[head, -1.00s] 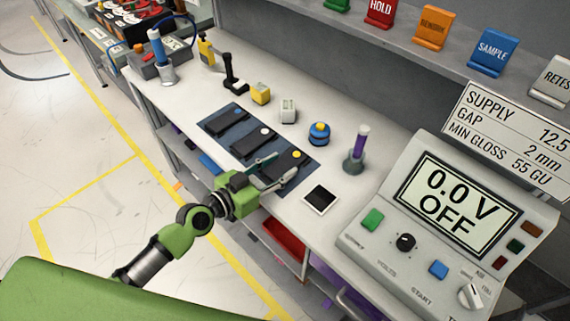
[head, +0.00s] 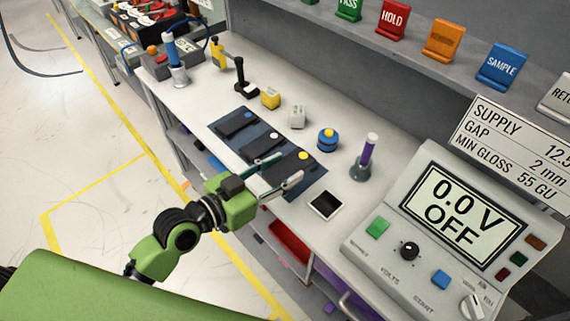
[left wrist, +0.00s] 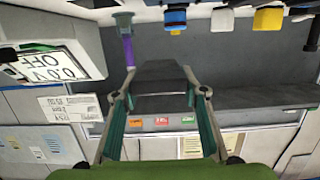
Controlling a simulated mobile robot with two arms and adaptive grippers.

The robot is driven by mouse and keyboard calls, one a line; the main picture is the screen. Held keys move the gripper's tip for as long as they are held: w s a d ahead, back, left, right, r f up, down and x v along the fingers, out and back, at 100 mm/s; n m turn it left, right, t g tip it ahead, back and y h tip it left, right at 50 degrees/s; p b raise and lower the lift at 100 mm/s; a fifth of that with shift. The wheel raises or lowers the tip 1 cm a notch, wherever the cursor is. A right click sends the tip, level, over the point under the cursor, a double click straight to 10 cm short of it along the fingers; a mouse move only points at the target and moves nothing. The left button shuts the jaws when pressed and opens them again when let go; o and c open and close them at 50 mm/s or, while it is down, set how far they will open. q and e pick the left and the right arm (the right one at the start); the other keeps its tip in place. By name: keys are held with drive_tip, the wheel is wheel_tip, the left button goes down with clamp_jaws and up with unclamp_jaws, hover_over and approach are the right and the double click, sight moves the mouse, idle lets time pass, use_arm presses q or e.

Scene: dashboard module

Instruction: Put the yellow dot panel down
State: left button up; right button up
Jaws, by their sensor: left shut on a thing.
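The yellow dot panel (head: 289,163) is a dark slab with a yellow dot at its far end, over the right part of the dark blue mat (head: 312,187). My left gripper (head: 283,171) has its fingers on either side of the panel and is shut on it. In the left wrist view the dark panel (left wrist: 160,74) lies between the two fingertips (left wrist: 158,82). I cannot tell whether its underside touches the mat. Two other dark panels lie on the mat, one with a white dot (head: 262,143), one further left (head: 236,123). My right gripper is not in view.
A black-and-white square (head: 325,205) lies right of the mat. Behind the mat stand a blue-yellow knob (head: 327,139), a white block (head: 297,116), a yellow block (head: 270,98) and a purple vial in a stand (head: 363,160). A supply console (head: 440,235) stands at the right.

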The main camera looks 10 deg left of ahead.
use_arm(q)
drive_tip(key=s+r, duration=0.3)
drive_tip(key=s, duration=0.4)
drive_tip(key=shift+d+b, duration=0.2)
drive_tip(key=shift+b, duration=0.25)
